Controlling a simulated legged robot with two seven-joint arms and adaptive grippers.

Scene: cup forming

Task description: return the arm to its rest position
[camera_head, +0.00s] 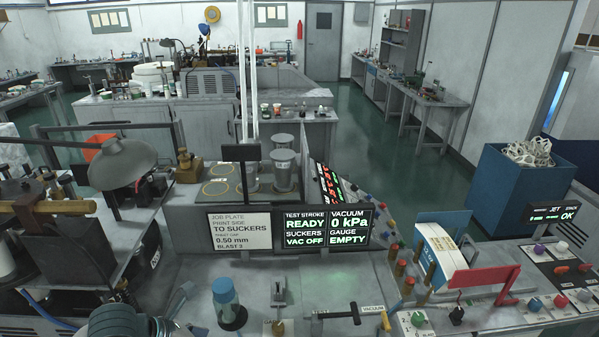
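A rounded grey-teal link, which looks like part of my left arm, shows at the bottom edge left of centre in the head view. Its gripper is not visible. My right arm and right gripper are outside the view. The display panel (327,229) on the bench reads READY, VAC OFF, 0 kPa and EMPTY. Beside it, a white job plate card (239,231) reads "TO SUCKERS" and 0.50 mm.
A blue-topped bottle (228,303) stands near the front edge of the bench. A curved white-and-blue stack (440,255) and a red bracket (487,283) stand at right among coloured knobs. A lamp (122,163) overhangs the left bench. Metal cylinders (285,170) stand behind the display.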

